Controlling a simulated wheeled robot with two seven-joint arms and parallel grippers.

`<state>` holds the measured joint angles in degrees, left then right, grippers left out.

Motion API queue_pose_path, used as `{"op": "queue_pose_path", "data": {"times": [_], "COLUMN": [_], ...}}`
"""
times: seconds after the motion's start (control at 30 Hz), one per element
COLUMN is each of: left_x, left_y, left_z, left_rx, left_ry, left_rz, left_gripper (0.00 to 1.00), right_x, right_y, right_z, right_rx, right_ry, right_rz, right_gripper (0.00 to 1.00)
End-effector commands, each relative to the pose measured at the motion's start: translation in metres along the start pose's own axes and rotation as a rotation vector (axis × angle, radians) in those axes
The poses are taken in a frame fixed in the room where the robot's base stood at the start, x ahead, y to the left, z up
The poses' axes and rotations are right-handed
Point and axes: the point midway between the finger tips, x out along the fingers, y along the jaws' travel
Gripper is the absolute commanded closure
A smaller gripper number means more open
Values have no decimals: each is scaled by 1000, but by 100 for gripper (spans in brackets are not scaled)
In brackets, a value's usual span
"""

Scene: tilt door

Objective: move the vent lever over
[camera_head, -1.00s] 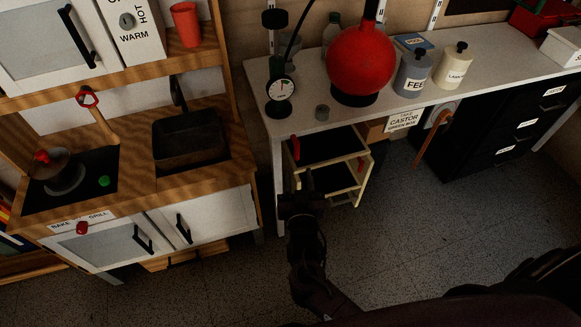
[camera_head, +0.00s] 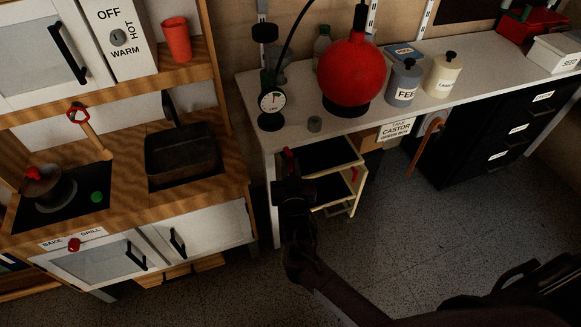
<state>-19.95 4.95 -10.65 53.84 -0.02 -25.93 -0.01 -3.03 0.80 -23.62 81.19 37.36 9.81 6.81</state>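No part is labelled as a vent lever. A small red lever (camera_head: 288,155) stands at the upper left of a cream frame with dark panels (camera_head: 335,158) under the white table. A second red handle (camera_head: 355,174) is on the frame's right side. My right gripper (camera_head: 292,186) is dark and sits just in front of the frame's left side, just below the first red lever in the picture. It hides part of the frame. Its fingers are too dark to tell whether they are open or touching anything.
The white table (camera_head: 440,100) carries a red round flask (camera_head: 348,72), a dial gauge (camera_head: 271,103) and two canisters. A wooden play kitchen (camera_head: 222,170) stands at left. A brown curved handle (camera_head: 424,145) hangs under the table.

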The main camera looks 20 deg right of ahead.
Motion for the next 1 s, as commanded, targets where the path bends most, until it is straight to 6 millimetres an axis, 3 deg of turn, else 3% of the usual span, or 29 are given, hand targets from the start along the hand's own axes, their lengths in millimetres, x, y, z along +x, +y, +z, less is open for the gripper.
{"op": "queue_pose_path", "data": {"times": [0.13, 0.57, 1.0], "left_x": [0, -1, 0], "left_y": [0, 0, 0], "left_z": [0, 1, 12], "left_rx": [0, 0, 1], "left_ry": [0, 0, -10], "left_rz": [0, 0, 0], "left_gripper": [46, 46, 46], "right_x": [0, 0, 2], "right_y": [0, 1, 8], "right_z": [0, 0, 1], "right_rx": [0, -70, -420], "right_ry": [0, 19, 112], "right_rz": [0, -1, -1], "right_gripper": [100, 100, 100]}}
